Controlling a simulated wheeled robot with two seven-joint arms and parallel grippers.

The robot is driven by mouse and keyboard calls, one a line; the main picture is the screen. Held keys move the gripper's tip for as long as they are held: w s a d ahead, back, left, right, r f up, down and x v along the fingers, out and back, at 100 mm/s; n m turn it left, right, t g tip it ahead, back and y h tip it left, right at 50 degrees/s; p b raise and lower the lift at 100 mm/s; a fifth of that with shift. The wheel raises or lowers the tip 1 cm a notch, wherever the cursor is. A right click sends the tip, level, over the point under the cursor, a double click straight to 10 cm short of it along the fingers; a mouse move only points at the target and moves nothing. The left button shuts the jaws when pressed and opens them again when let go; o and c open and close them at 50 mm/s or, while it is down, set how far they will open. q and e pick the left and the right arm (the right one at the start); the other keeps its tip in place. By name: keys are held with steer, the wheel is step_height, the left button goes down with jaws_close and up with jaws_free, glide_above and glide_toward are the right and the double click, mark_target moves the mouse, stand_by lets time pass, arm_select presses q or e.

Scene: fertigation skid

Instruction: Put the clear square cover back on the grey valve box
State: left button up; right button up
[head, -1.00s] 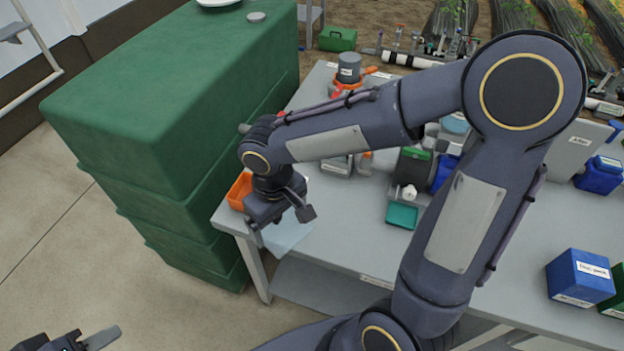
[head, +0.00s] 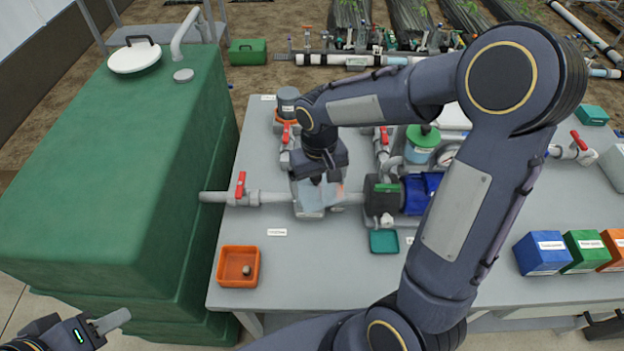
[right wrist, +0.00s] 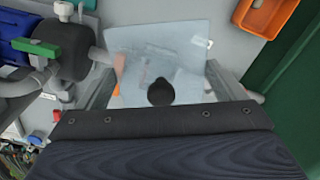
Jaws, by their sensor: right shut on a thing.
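The clear square cover (head: 322,193) is a pale see-through plate with a dark round knob (right wrist: 160,92). My right gripper (head: 320,180) is shut on it. In the right wrist view (right wrist: 162,75) its fingers stand at either side of the cover. The grey valve box (head: 309,211) sits in the pipe line on the bench, under the cover and partly hidden by it and my gripper. I cannot tell whether cover and box touch. My left gripper (head: 110,322) is low at the left, away from the bench; one finger shows, and its opening is unclear.
An orange tray (head: 238,283) with a small grey part stands at the bench's front left. A red-handled valve (head: 240,187) is left of the box; a dark pump (head: 381,200) is right. A green tank (head: 110,200) borders the bench. A teal tray (head: 384,242) lies nearby.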

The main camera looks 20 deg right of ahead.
steer(key=w, duration=0.1)
steer(key=w+f, duration=0.1)
steer(key=w, duration=0.1)
steer(key=w+d+f, duration=0.1)
steer(key=shift+w+f, duration=0.15)
steer(key=shift+w, duration=0.15)
steer(key=w+f+b, duration=0.1)
steer(key=f, duration=0.2)
steer(key=w+f+b, duration=0.2)
steer(key=f, duration=0.1)
steer(key=w+d+f+b, duration=0.1)
steer(key=f+b, duration=0.1)
steer(key=f, duration=0.1)
steer(key=shift+w, duration=0.3)
steer(key=shift+r, duration=0.15)
